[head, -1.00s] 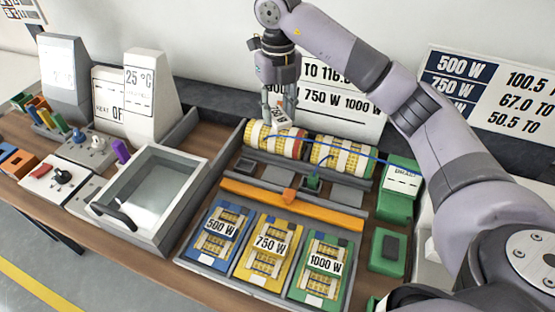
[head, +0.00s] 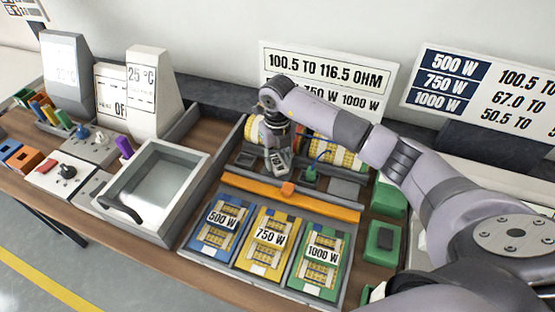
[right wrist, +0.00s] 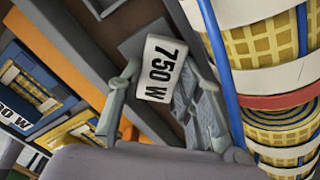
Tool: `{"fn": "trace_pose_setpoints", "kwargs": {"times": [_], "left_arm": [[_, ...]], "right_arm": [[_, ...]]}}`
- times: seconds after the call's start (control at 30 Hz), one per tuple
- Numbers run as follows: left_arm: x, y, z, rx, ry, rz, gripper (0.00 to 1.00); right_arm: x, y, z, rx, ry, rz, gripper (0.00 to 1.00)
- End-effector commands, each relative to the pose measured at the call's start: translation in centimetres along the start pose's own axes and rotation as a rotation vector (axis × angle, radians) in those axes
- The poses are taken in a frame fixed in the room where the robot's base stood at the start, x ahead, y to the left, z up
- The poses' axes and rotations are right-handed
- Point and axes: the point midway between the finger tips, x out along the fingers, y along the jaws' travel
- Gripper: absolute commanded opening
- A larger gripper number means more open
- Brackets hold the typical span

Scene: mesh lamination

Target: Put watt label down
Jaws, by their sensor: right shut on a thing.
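The label shows tilted between the fingers in the right wrist view. In the head view the gripper points down over the grey strip between the wound cylinders (head: 324,152) and the orange bar (head: 325,205). I cannot tell whether the label touches the surface below. The blue 500 W tray (head: 206,244), yellow 750 W tray (head: 247,255) and green 1000 W tray (head: 297,277) lie in front of the orange bar. My left gripper is not in view.
A grey basin (head: 158,182) with a dark handle stands left of the trays. Green blocks (head: 382,238) stand to the right. The wound cylinders are close beside the gripper in the right wrist view (right wrist: 275,75). Boards with ohm and watt figures (head: 318,68) stand at the back.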

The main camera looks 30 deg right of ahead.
Motion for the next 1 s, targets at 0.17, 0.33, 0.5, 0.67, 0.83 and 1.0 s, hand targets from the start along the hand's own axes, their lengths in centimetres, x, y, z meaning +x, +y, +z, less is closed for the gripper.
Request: {"fn": "trace_pose_setpoints", "kwargs": {"times": [0.17, 0.33, 0.5, 0.67, 0.83, 1.0], "left_arm": [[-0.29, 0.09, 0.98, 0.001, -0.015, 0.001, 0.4], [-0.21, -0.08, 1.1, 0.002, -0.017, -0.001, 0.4], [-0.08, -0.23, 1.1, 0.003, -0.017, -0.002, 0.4], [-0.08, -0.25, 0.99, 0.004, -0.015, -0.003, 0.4], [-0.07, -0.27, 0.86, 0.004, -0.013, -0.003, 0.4], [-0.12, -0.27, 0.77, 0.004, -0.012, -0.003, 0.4]], "right_arm": [[1.13, 0.03, 0.0, -0.002, -0.001, 0.0, 0.07], [1.16, 0.02, 0.0, -0.001, -0.001, 0.0, 0.07], [1.31, 0.0, 0.0, -0.001, -0.001, 0.0, 0.38], [1.3, 0.0, 0.0, -0.001, -0.001, 0.0, 0.49], [1.29, 0.0, 0.0, -0.001, -0.001, 0.0, 0.53], [1.23, 0.0, 0.01, -0.001, -0.001, 0.0, 0.53]]}}
